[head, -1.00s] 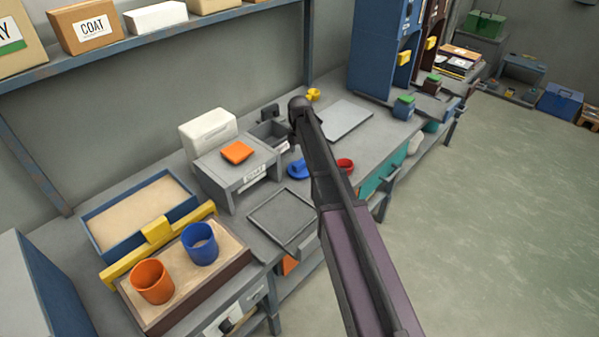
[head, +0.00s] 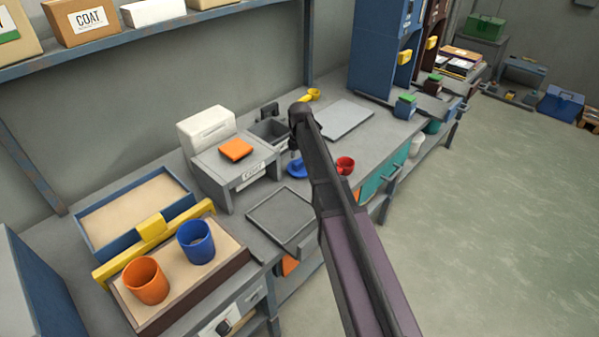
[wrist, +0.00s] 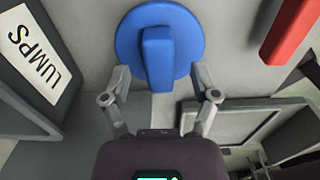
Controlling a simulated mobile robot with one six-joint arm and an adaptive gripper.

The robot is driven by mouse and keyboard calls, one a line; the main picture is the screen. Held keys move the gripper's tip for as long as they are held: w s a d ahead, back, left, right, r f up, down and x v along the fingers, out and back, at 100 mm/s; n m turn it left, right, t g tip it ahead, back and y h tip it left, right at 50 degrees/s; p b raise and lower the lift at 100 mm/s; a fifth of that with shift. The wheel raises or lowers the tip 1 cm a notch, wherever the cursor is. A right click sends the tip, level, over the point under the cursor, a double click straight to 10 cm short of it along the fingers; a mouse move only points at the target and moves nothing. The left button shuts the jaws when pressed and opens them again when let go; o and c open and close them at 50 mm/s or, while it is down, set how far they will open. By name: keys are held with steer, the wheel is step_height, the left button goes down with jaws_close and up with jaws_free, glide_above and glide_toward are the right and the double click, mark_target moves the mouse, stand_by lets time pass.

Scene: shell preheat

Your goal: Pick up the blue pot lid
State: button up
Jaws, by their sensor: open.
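The blue pot lid (wrist: 190,35) is a round disc with a raised bar handle (wrist: 158,60). It lies on the grey bench, and in the head view the lid (head: 296,169) shows partly behind my arm. In the wrist view my gripper (wrist: 160,75) is open, with one finger on each side of the handle's lower end. The fingers overlap the lid's near edge in the picture. I cannot tell whether they touch it. In the head view my arm hides most of the gripper.
A grey tray (head: 283,217) lies in front.

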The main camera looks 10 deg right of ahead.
steer(key=shift+f+b, duration=0.55)
steer(key=shift+f, duration=0.3)
steer(key=shift+c, duration=0.2)
jaws_close()
